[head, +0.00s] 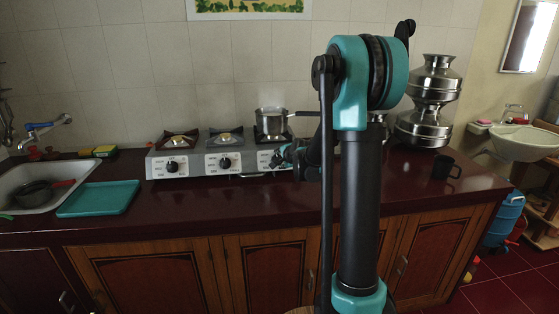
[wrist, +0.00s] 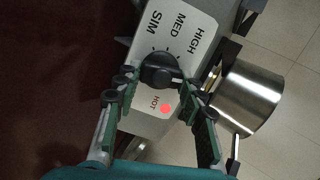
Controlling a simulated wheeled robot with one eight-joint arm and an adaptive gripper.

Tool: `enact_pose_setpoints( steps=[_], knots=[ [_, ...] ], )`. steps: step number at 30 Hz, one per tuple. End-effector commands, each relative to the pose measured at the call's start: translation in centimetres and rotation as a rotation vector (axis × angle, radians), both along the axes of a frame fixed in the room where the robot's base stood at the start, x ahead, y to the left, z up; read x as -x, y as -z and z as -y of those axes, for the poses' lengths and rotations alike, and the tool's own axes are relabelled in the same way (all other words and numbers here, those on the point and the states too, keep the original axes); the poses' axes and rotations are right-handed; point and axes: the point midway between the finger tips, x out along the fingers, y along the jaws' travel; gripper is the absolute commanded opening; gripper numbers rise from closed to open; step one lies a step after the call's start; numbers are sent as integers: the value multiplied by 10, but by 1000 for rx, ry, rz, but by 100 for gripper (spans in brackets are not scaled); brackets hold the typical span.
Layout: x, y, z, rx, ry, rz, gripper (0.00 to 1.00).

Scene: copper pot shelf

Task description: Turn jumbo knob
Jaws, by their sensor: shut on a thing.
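The grey stove (head: 205,163) on the counter has three black knobs along its front. The rightmost knob (head: 276,161) has my gripper (head: 288,158) at it, and my arm hides part of that area. In the wrist view, the black round knob (wrist: 158,70) lies between the fingertips of my gripper (wrist: 160,82), one finger on each side, and my gripper is shut on it. The white panel (wrist: 188,35) around the knob reads SIM, MED, HIGH and HOT, with a red dot beside HOT.
A steel saucepan (head: 270,121) stands on the right burner and shows close to my right finger in the wrist view (wrist: 246,97). A black mug (head: 445,168) and stacked steel pots (head: 424,128) stand to the right. A teal tray (head: 98,198) lies beside the sink.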

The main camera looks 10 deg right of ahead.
Motion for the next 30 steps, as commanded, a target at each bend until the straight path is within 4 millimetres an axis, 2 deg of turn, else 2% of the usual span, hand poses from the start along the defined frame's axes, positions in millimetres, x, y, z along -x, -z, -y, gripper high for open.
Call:
enact_pose_setpoints(
  steps=[12, 29, 30],
  knots=[
    [1, 2, 1, -168, 98, 0, 10],
    [1, 2, 1, -194, 113, -1, 10],
    [1, 2, 1, -194, 113, -1, 43]
  ],
)
